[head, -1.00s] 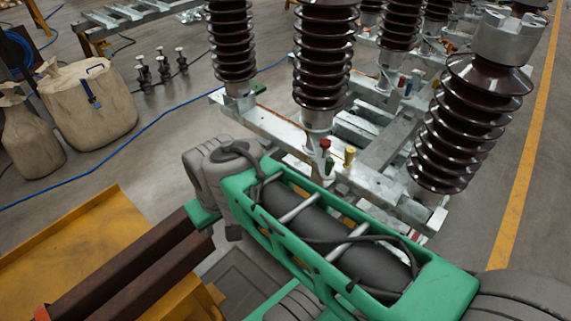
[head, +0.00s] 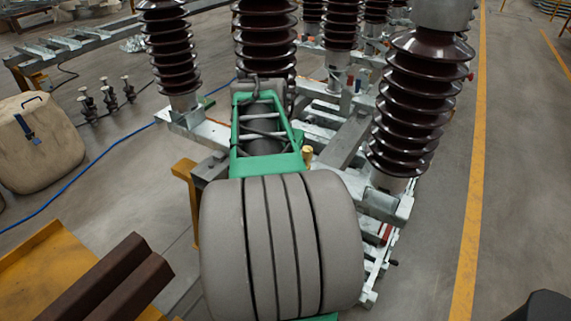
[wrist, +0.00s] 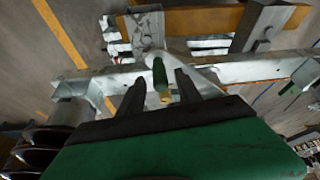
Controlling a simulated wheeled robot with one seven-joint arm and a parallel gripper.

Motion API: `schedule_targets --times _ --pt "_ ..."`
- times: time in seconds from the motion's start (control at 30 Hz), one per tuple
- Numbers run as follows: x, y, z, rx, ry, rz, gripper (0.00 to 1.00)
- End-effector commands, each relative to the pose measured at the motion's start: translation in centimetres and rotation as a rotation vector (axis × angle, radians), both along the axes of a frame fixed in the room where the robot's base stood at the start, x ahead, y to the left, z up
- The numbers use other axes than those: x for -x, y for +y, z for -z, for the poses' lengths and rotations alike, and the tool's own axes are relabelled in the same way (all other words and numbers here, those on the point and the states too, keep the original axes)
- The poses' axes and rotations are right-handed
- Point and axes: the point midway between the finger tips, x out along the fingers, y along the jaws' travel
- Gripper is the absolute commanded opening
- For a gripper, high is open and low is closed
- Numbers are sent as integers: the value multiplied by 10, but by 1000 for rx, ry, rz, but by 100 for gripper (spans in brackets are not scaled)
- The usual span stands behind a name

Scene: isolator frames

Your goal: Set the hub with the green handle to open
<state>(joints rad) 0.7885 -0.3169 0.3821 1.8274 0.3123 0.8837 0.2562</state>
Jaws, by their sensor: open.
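In the wrist view, a green handle (wrist: 159,72) stands out from the pale metal frame, between the fingertips of my gripper (wrist: 160,79). The two dark fingers are apart, one on each side of the handle; I cannot tell if either touches it. A small yellow-brass part (wrist: 165,98) shows by the handle's near end. The hub under the handle is not clear. In the head view my arm hides the gripper and this handle; a yellow handle (head: 307,154) shows just right of the arm. Another green handle (wrist: 290,89) is farther right in the wrist view.
Tall brown ribbed insulators (head: 410,100) stand around the metal frame (head: 345,150), close to my arm. A yellow platform (head: 50,265) with brown beams (head: 95,285) is at lower left. A canvas bag (head: 40,145) lies left. Floor is open right, along the yellow line.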

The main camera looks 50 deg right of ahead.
Motion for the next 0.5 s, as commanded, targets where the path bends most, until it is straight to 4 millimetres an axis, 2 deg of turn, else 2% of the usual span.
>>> schedule_targets --times 0.1,0.37,0.5 --pt "-1 -5 12 0 0 0 41" --pt "-2 -5 14 1 -1 -3 41" --pt "-2 -5 14 1 -1 -3 30"
